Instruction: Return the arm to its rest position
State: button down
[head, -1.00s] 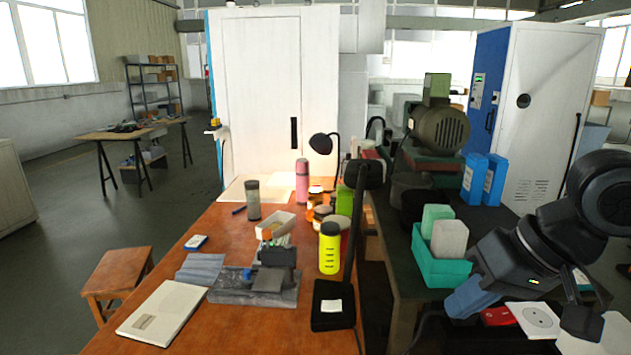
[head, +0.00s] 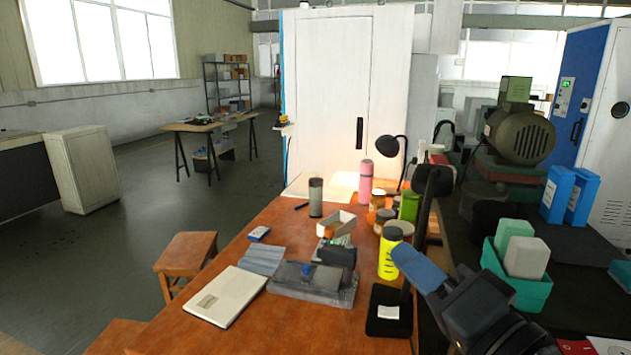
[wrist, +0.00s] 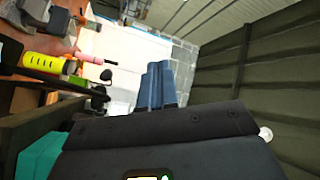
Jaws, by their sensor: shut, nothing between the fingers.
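My gripper (head: 404,256) shows at the lower right middle of the head view. Its blue fingers are together and empty. They point up and to the left, in front of the black lamp stand (head: 420,240) and beside the yellow bottle (head: 390,258); I cannot tell the gap between them. In the wrist view the blue fingers of my gripper (wrist: 158,72) lie side by side. Beyond them are a pale wall and the roof. Most of my arm is outside the head view.
The wooden table (head: 260,305) carries a notebook (head: 225,296), a grey vise (head: 315,284), a pink bottle (head: 366,180) and jars. A teal bin (head: 520,284) with two blocks stands on the dark bench at right. A stool (head: 187,255) stands left of the table.

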jog(key=s+d+f+m+h, duration=0.3)
jog(key=s+f+h, duration=0.5)
jog(key=s+f, duration=0.9)
jog(key=s+d+n+g, duration=0.1)
jog(key=s+d+n, duration=0.2)
jog(key=s, duration=0.6)
jog(key=s+d+n+g, duration=0.1)
jog(key=s+d+n, duration=0.3)
jog(key=s, duration=0.6)
jog(key=shift+s+f+n, duration=0.2)
jog(key=shift+f+n, duration=0.25)
jog(key=shift+n, duration=0.65)
